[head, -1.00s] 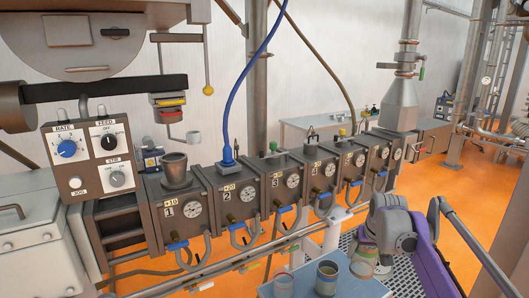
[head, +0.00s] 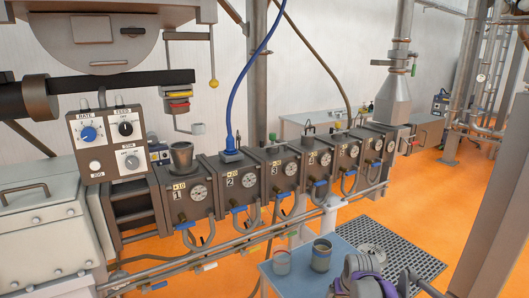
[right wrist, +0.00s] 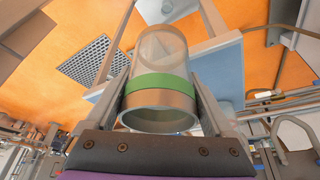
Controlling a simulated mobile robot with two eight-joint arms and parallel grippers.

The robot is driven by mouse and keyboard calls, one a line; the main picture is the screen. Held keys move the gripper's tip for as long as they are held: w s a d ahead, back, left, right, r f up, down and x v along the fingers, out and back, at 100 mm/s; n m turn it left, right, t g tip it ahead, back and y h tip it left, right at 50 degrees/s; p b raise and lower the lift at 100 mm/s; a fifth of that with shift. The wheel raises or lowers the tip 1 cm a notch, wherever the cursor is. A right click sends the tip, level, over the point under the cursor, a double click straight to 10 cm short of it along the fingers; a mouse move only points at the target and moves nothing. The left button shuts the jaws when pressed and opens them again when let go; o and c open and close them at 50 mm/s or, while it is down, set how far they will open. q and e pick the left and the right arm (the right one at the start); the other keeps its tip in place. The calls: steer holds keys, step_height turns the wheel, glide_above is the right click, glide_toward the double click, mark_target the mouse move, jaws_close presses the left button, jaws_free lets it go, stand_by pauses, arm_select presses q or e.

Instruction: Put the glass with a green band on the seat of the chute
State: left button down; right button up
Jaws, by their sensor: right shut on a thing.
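The glass with a green band (right wrist: 160,83) is clear and fills the middle of the right wrist view. My right gripper (right wrist: 165,48) is shut on it, with one finger along each side. The chute (head: 178,98), with yellow and red bands, hangs at the upper left. A small pale cup-like piece (head: 197,129) beside it, on a thin bracket, looks like its seat. My left gripper is not in view.
A blue-grey table (head: 345,268) at the bottom holds two other vessels, one reddish-banded (head: 281,262) and one dark (head: 321,255). A row of numbered barrel blocks (head: 270,180) with hoses and a front rail (head: 250,245) crosses the middle. A control box (head: 110,145) stands left.

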steer(key=s+a+f, duration=0.5)
steer(key=s+f, duration=0.6)
steer(key=shift+a+f+n+b, duration=0.2)
steer(key=shift+f+n+b, duration=0.1)
steer(key=shift+f+n, duration=0.1)
